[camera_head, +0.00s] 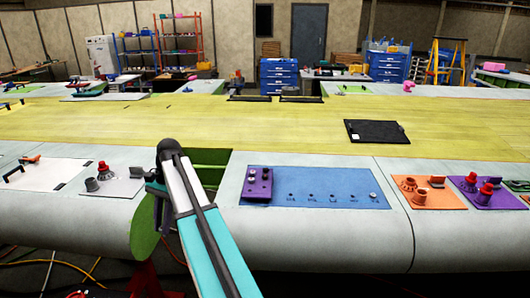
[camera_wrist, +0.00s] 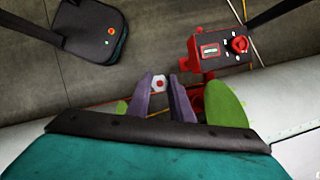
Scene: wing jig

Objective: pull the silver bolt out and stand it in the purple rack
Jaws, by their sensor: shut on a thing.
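My gripper (camera_wrist: 158,88) shows in the wrist view with its two grey-purple fingers around a small pale hexagonal piece with a red centre. This looks like the end of the silver bolt (camera_wrist: 158,81); its shaft is not visible. The purple rack (camera_head: 248,192) stands on the left end of a blue mat to the right of my arm. Silver round tops show in the rack, apart from my gripper.
The blue mat (camera_head: 320,188) has a row of small labelled spots and a silver piece (camera_head: 374,196) at its right end. Orange (camera_head: 424,203) and purple mats with fittings lie farther right. A red control box (camera_wrist: 222,49) is near the fingers in the wrist view.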

